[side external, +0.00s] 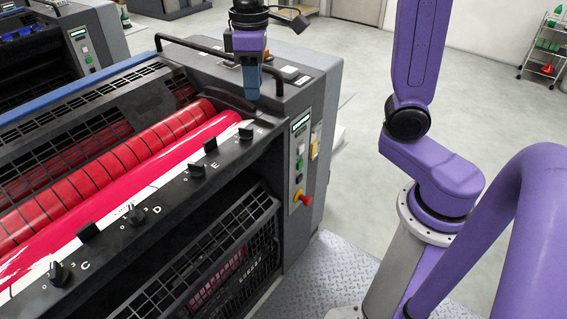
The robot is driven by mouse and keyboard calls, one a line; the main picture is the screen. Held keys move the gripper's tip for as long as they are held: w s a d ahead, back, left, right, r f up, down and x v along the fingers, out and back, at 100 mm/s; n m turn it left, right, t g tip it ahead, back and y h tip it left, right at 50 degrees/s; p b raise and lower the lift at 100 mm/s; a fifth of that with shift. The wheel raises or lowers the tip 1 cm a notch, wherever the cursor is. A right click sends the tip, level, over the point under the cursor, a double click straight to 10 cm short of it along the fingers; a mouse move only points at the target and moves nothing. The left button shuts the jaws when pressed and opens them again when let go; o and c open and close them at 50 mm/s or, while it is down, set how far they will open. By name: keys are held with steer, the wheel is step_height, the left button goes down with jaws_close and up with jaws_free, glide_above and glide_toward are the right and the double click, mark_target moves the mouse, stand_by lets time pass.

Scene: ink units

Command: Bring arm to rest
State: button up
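My gripper (251,94) hangs pointing down at the top centre, over the end of the printing unit (305,95) near the red rollers. Its fingers are blue-grey and look like one narrow piece from this side, so I cannot tell whether they are open or shut. I see nothing held in it. I cannot tell whether the fingertips touch the dark surface behind them or are apart from it. My purple arm stands on the right, on a grey pedestal; its upper part runs out of the top of the picture.
Red rollers (150,150) lie behind a black rail (130,217) with several small levers and knobs. A black handle bar (205,52) rises near my gripper. A control panel (299,150) with a red knob (305,199) faces my pedestal. Open floor (370,75) lies behind the unit.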

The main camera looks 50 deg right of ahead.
steer(key=s+d+f+n, duration=0.1)
steer(key=s+f, duration=0.3)
steer(key=s, duration=0.7)
steer(key=s+d+f+n, duration=0.2)
steer(key=s+f+n, duration=0.2)
steer(key=s, duration=0.8)
steer(key=shift+f+n, duration=0.3)
steer(key=shift+f, duration=0.25)
steer(key=shift+d, duration=0.1)
